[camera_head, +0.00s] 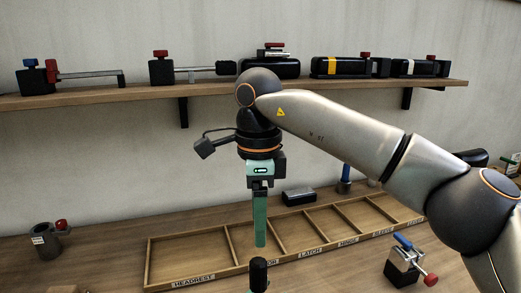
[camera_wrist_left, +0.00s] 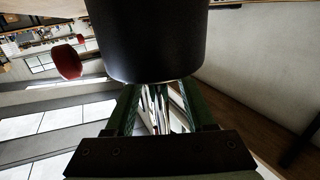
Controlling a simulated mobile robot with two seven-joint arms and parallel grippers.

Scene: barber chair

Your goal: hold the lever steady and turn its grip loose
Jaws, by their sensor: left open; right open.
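In the head view, a black cylindrical grip (camera_head: 258,273) stands upright at the bottom edge; what lies below it is out of frame. My right gripper (camera_head: 260,243) points straight down just above it, with a small gap. Its green fingers are seen edge-on, one behind the other, and hold nothing visible. In the left wrist view, a large black cylinder (camera_wrist_left: 148,38) fills the top middle, close to the camera; I cannot tell whether it is the same grip. My left gripper (camera_wrist_left: 160,90) is open below it, its green fingers either side of shiny metal strips. Contact is unclear.
A wooden divided tray (camera_head: 190,228) with labelled compartments lies behind the grip. A small clamp with blue and red handles (camera_head: 405,262) stands at right, a grey cup-like part (camera_head: 47,238) at left. A wall shelf (camera_head: 150,95) carries several dark devices. A red knob (camera_wrist_left: 67,62) is beside the cylinder.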

